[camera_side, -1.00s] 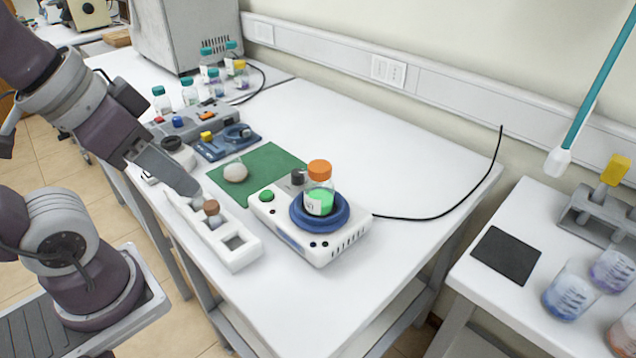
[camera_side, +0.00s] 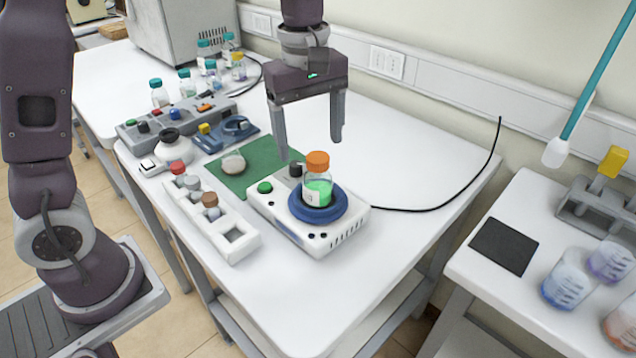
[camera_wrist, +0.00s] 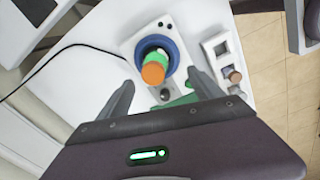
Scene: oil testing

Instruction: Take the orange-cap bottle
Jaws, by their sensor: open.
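The orange-cap bottle (camera_side: 318,181) holds green liquid and stands upright on the round blue plate (camera_side: 330,212) of a white device (camera_side: 285,222). My gripper (camera_side: 310,148) is open and empty. It points down above the device, with its fingertips just above and slightly behind the bottle's cap in the side view. In the wrist view the orange cap (camera_wrist: 153,73) shows ahead of and between the fingers of my gripper (camera_wrist: 163,90), touching neither.
A white rack (camera_side: 212,228) with small capped vials stands left of the device. A green mat (camera_side: 250,170) carries a pale round object (camera_side: 233,164). Several teal-cap bottles stand at the back left. A black cable (camera_side: 430,207) runs right across clear table.

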